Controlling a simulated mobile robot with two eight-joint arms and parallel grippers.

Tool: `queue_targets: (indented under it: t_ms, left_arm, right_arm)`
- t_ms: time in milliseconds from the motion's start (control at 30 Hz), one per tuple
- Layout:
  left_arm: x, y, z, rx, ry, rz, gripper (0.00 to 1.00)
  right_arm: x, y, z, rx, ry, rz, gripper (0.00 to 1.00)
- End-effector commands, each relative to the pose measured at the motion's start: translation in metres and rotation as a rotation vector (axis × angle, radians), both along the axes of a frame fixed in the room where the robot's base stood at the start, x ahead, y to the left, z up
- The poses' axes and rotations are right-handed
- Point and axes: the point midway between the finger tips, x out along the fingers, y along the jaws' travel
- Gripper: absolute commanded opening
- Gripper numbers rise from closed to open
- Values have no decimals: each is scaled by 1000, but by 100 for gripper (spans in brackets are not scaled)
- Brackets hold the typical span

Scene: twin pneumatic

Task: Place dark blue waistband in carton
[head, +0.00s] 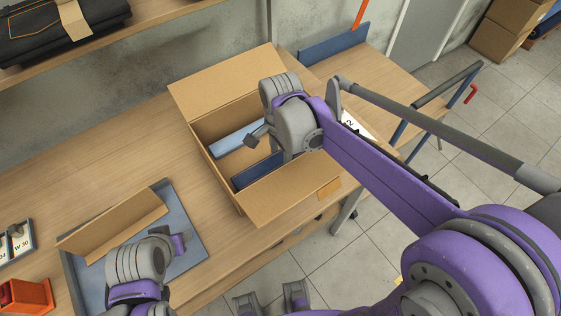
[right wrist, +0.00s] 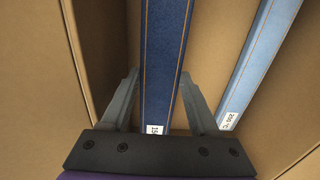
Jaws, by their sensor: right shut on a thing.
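The open cardboard carton (head: 275,205) stands on the wooden table in the head view, flaps spread. The dark blue waistband (head: 258,171) lies lengthwise inside it, near the front wall. It also shows in the right wrist view (right wrist: 166,40), with orange stitching and a white label partly cut off by the hand. My right gripper (right wrist: 158,75) reaches down into the carton with its fingers on either side of this band, shut on it. In the head view my right wrist hides the band's right end.
A lighter blue waistband (head: 236,137) lies in the carton beside the dark one. A blue-grey tray (head: 190,225) with a cardboard piece (head: 115,222) is at left, partly behind my left arm. An orange holder (head: 25,296) stands at the lower left corner.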

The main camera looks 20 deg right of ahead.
Motion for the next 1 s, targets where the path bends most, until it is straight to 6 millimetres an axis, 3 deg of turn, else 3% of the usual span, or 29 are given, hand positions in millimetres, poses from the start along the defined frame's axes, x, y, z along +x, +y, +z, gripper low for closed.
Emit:
queue_targets:
  t_ms: [300,733,767,800,1000]
  left_arm:
    - [-1,0,-5,0,2,0,50]
    - [-2,0,-9,0,4,0,50]
    - [-2,0,-8,0,4,0,50]
    - [-2,0,-7,0,4,0,50]
    - [-2,0,-7,0,3,0,50]
  right_arm:
    - [0,0,-39,0,0,0,0]
    - [0,0,-46,0,1,0,0]
    - [0,0,-45,0,0,0,67]
    - [0,0,-44,0,0,0,74]
    - [0,0,-44,0,0,0,74]
